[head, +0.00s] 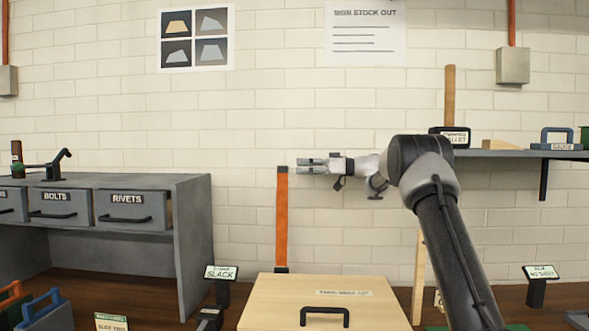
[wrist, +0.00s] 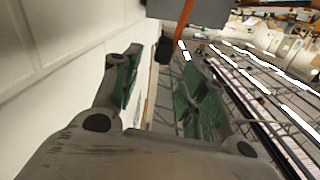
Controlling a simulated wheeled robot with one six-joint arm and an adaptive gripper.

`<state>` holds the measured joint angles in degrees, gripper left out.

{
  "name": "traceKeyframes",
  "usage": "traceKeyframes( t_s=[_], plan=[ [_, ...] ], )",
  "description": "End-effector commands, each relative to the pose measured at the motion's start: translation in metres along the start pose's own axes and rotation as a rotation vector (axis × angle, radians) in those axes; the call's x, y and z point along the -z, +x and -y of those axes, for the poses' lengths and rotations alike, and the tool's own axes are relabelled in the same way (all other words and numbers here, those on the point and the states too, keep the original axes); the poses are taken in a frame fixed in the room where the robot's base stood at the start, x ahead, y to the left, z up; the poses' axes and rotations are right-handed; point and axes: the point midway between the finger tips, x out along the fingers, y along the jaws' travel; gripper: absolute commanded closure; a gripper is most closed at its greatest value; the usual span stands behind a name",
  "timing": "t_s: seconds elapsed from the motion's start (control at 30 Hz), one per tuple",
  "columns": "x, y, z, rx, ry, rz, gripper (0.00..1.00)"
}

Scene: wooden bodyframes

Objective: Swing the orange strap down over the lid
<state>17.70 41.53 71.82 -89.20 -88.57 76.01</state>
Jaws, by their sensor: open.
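The orange strap (head: 282,222) stands upright behind the wooden lid (head: 270,300) in the head view, with dark pieces at its top and foot. The pale lid lies flat, with a black handle and a label. My gripper (head: 301,166) is at the height of the strap's top, just to its right, with its fingers pointing left. It is open, and the strap appears to be outside the fingers. In the wrist view the green-padded fingers (wrist: 160,88) are spread apart. A thin orange line shows beyond them; I cannot tell whether it is the strap.
A grey bench (head: 190,220) with labelled drawers stands at the left. A shelf (head: 520,153) with a mallet and a blue-handled gauge is on the right wall. A SLACK sign (head: 221,272) stands left of the lid. The air above the lid is clear.

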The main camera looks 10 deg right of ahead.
Motion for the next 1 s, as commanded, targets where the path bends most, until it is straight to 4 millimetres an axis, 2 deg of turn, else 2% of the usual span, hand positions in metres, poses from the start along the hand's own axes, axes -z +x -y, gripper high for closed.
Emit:
traceKeyframes(
  t_s=[0.17,0.5,0.63,0.87,0.9,1.0],
  plan=[
    [-0.006,0.015,0.003,0.028,0.012,0.009,0.57],
    [-0.006,0.068,0.004,0.026,0.011,0.007,0.57],
    [-0.006,0.076,0.003,0.023,0.012,0.007,0.57],
    [-0.006,0.077,0.003,0.022,0.011,0.007,0.57],
    [-0.006,0.077,0.003,0.022,0.011,0.007,0.59],
    [-0.006,0.077,0.003,0.022,0.011,0.007,0.77]
  ],
)
